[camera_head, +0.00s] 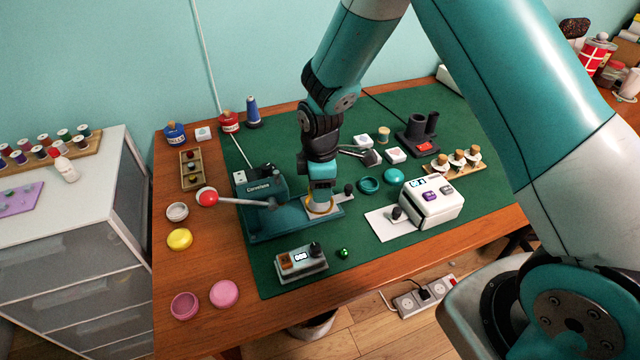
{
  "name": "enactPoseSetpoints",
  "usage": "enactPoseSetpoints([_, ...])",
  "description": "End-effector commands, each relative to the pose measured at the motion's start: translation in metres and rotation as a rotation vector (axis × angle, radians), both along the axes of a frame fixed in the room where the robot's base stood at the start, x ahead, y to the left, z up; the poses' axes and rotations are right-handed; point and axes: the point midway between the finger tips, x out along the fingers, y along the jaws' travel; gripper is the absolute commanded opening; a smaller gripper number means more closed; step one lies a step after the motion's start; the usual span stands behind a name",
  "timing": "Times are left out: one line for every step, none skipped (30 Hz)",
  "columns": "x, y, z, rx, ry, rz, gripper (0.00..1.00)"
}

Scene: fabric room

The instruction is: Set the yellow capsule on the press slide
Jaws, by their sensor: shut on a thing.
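My gripper (320,196) points straight down over the right part of the teal press (262,188), which has a lever with a red ball. It is shut on the yellow capsule (320,210), of which only a yellow rim shows below the jaws. The capsule is at the press slide (341,199), a pale plate with a dark knob at the press's right end. I cannot tell whether the capsule touches the slide. A separate round yellow piece (179,239) lies on the wooden table at left.
A green mat (370,245) covers most of the table. A white machine (432,203) stands right of the press, and a small device with a display (301,263) in front. Teal round pieces (369,185) lie behind. Pink round pieces (224,293) lie at the front left.

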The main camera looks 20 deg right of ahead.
Motion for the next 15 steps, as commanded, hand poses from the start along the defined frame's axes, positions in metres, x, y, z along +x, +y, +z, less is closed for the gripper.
enactPoseSetpoints([0.0,0.0,0.0034,0.0,0.0,0.0,0.27])
enactPoseSetpoints([0.0,0.0,0.0043,0.0,0.0,0.0,0.27])
enactPoseSetpoints([0.0,0.0,0.0056,0.0,0.0,0.0,0.27])
enactPoseSetpoints([-0.0001,0.0,0.0065,0.0,0.0,0.0,0.27])
enactPoseSetpoints([-0.0001,0.0,0.0073,0.0,0.0,0.0,0.27])
enactPoseSetpoints([-0.0002,-0.0001,0.008,0.0,0.0,0.0,0.27])
enactPoseSetpoints([-0.0002,-0.0001,0.0084,0.0,0.0,0.0,0.27])
enactPoseSetpoints([-0.0002,-0.0001,0.0085,0.0,0.0,0.0,0.27])
enactPoseSetpoints([-0.0002,-0.0001,0.0085,0.0,0.0,0.0,0.27])
enactPoseSetpoints([-0.0002,-0.0001,0.0084,0.0,0.0,0.0,0.27])
enactPoseSetpoints([-0.0002,-0.0001,0.0082,0.0,0.0,0.0,0.27])
enactPoseSetpoints([-0.0002,-0.0001,0.008,0.0,0.0,0.0,0.27])
enactPoseSetpoints([-0.0002,-0.0001,0.008,0.0,0.0,0.0,0.27])
enactPoseSetpoints([-0.0002,-0.0001,0.008,0.0,0.0,0.0,0.27])
enactPoseSetpoints([-0.0002,-0.0001,0.008,0.0,0.0,0.0,0.27])
